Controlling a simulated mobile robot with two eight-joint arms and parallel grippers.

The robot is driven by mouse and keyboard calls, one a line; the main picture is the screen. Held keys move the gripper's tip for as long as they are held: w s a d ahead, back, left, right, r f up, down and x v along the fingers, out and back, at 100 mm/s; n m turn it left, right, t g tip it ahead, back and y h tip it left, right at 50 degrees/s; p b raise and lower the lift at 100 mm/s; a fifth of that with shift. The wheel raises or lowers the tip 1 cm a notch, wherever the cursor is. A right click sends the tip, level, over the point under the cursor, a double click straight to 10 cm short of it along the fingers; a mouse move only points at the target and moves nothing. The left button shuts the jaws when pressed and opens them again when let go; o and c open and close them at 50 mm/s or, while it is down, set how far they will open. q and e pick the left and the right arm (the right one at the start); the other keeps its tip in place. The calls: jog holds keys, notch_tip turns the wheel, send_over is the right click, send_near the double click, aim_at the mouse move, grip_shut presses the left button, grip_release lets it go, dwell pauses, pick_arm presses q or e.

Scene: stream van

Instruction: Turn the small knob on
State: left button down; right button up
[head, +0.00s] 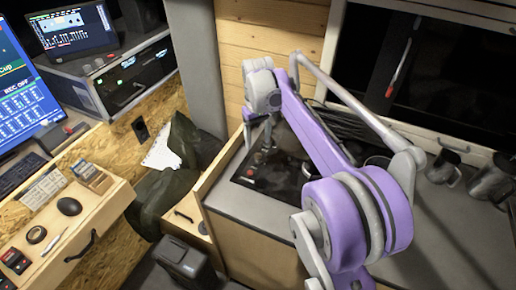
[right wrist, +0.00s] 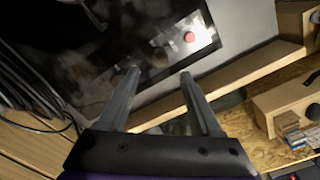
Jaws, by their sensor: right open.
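A small red knob (right wrist: 190,37) sits on a dark, glossy hob panel (right wrist: 235,12) set into the grey counter. In the head view a small reddish spot that looks like the knob (head: 250,170) shows near the panel's left end (head: 238,180). My right gripper (head: 258,137) is over the panel, pointing down. In the right wrist view the fingers of my right gripper (right wrist: 160,73) are apart with nothing between them. The knob lies beyond the right fingertip and is not touched. Which way the knob is turned is too small to tell. My left gripper is not in view.
Black cables (head: 345,122) lie behind my right arm. Metal mugs (head: 444,167) stand on the counter at the right. A wooden edge (head: 222,165) borders the counter's left side. A desk (head: 90,215) with a mouse (head: 69,206) and monitor is at the left.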

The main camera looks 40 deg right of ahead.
aim_at(258, 156)
notch_tip(258, 156, up, 4)
jog(key=shift+f, duration=0.1)
dwell(0.6)
